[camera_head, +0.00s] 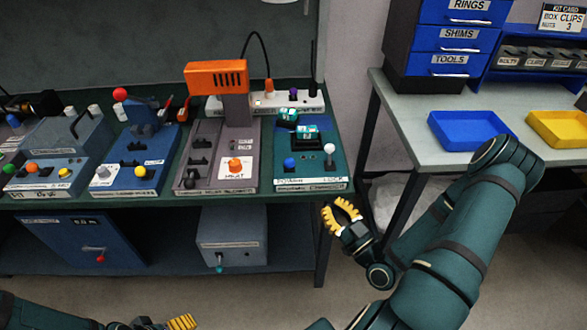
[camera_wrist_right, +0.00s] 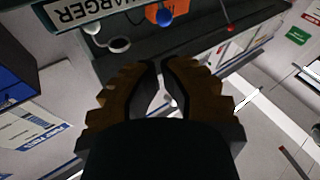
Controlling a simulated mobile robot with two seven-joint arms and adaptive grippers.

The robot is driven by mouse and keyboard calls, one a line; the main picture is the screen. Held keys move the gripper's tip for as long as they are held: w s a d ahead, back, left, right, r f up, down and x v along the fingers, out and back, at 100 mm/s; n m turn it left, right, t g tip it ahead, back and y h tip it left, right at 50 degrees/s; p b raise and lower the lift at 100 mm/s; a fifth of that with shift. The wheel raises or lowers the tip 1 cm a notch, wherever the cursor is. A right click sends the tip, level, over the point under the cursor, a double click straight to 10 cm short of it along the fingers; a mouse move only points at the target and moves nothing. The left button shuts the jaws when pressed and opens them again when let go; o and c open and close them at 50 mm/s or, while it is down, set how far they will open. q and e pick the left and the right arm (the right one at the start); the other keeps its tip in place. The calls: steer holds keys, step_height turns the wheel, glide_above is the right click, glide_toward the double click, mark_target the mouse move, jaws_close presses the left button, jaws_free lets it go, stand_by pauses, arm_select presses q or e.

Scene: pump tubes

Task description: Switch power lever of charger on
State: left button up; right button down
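A dark green device (camera_head: 311,170) with two teal blocks stands at the right end of the bench and appears to be the charger. Its front label is hard to read in the head view. It has a white-knobbed lever (camera_head: 329,148) and a blue knob (camera_head: 290,163). The right wrist view shows an upside-down CHARGER label (camera_wrist_right: 110,12) and a white knob (camera_wrist_right: 120,45). My right gripper (camera_head: 341,215) is just off the bench's front right corner, apart from the lever. Its fingertips (camera_wrist_right: 160,66) come together with nothing seen between them. My left gripper (camera_head: 182,322) is cut off at the bottom edge.
A grey device with an orange top (camera_head: 216,78) stands left of the green one. A power strip (camera_head: 289,101) lies behind. A side table (camera_head: 408,109) with a blue tray (camera_head: 469,115) and yellow tray (camera_head: 560,127) stands right. The bench's front edge lies near my right gripper.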

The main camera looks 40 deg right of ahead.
mark_target(294, 163)
steer(key=shift+w, duration=0.1)
steer(key=x, duration=1.4)
steer(key=shift+b, duration=0.35)
steer(key=shift+r, duration=0.1)
steer(key=shift+d+r+g+p, duration=0.1)
steer(key=shift+g+p, duration=0.2)
steer(key=shift+p, duration=0.25)
